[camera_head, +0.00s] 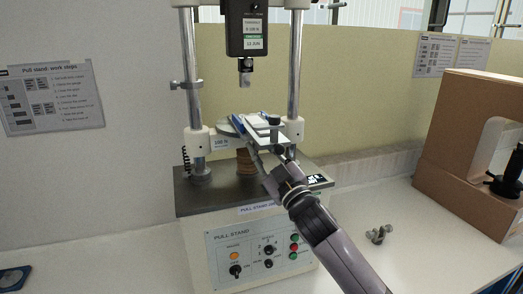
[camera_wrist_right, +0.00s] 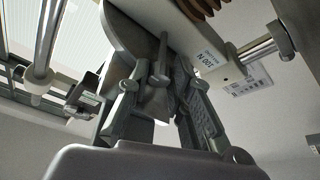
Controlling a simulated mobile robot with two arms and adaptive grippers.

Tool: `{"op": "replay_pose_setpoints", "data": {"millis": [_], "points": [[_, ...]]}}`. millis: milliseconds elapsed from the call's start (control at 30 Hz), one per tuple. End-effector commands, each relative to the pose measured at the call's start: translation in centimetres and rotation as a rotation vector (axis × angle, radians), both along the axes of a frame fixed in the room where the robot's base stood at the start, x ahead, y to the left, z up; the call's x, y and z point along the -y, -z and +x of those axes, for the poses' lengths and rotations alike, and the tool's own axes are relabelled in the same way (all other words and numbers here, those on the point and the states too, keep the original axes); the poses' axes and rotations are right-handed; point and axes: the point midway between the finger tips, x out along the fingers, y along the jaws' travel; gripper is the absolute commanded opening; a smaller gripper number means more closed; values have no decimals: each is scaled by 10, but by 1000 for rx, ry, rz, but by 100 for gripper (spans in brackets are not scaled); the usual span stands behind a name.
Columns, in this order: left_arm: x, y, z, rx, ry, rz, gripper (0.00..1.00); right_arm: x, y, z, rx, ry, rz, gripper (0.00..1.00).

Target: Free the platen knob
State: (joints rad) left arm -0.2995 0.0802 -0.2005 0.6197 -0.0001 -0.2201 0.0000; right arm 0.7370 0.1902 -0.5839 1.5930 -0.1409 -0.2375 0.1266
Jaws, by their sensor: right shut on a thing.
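The platen (camera_head: 229,128) of the pull stand sits between the two columns, with a blue and white piece on top. My right gripper (camera_head: 270,140) reaches up from the lower right to the platen's front edge. In the wrist view, a grey T-shaped knob (camera_wrist_right: 160,66) under the platen (camera_wrist_right: 122,22) stands between the fingers of my right gripper (camera_wrist_right: 160,92). The gripper is shut on this platen knob. The fingers partly hide the knob, and its thread cannot be seen. My left gripper is not in view.
The force gauge (camera_head: 246,30) hangs above the platen. The columns (camera_head: 296,62) flank it closely. A control panel (camera_head: 262,248) is on the front. A small metal part (camera_head: 378,234) lies on the bench to the right, near a brown box-shaped housing (camera_head: 452,120).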

Motion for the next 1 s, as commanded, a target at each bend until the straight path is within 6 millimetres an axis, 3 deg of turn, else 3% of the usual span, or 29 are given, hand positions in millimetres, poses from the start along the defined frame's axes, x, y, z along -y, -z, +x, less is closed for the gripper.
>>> {"op": "replay_pose_setpoints", "data": {"millis": [133, 533, 1000], "points": [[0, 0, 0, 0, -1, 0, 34, 0, 1, 0, -2, -1, 0, 28], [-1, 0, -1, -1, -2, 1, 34, 4, 3, -6, -1, 0, 1, 28], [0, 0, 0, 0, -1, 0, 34, 45, 34, -80, -3, 0, 0, 28]]}}
